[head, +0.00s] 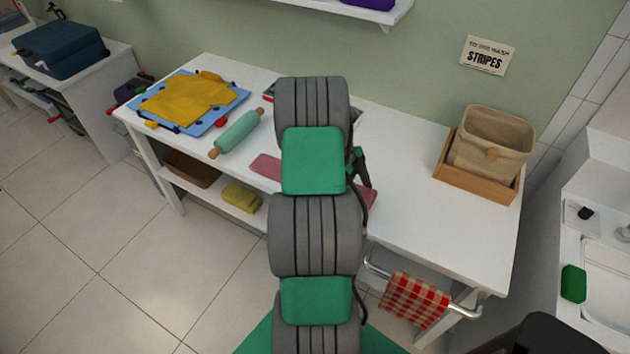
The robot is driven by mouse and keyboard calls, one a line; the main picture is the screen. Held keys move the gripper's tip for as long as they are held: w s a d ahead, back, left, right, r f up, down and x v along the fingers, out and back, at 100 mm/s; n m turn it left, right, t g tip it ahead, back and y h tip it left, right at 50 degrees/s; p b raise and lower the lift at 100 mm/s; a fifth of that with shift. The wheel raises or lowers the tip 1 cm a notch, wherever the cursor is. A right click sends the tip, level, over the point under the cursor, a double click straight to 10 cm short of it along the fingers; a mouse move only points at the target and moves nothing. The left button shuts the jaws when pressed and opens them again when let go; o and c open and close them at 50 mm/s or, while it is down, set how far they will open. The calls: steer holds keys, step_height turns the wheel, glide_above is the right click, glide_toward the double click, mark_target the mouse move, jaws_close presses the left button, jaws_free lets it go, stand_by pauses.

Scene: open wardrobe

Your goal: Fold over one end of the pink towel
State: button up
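The pink towel lies on the white table (415,200), and my arm covers its middle. One pink part (266,166) shows left of my arm and another (369,196) shows right of it. Both visible parts look flat. My gripper is mostly hidden behind my own grey and green arm. A dark part (360,167) sticks out right of the arm just above the towel and may belong to the gripper. I cannot see the fingertips or whether they touch the towel.
A teal rolling pin (238,133) lies left of the towel. A yellow cloth (187,98) lies on a blue board (222,110) at the back left. A beige bin (492,142) in a wooden tray (463,182) stands right. A checked cloth (413,299) hangs from the front rail.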

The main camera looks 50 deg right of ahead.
steer(key=r+g+p, duration=0.1)
steer(key=p, duration=0.1)
steer(key=w+r+g+p, duration=0.1)
steer(key=r+p, duration=0.1)
steer(key=p, duration=0.1)
steer(key=shift+w+a+r, duration=0.1)
steer(key=shift+w+r, duration=0.05)
steer(key=shift+r, duration=0.15)
steer(key=shift+f, duration=0.1)
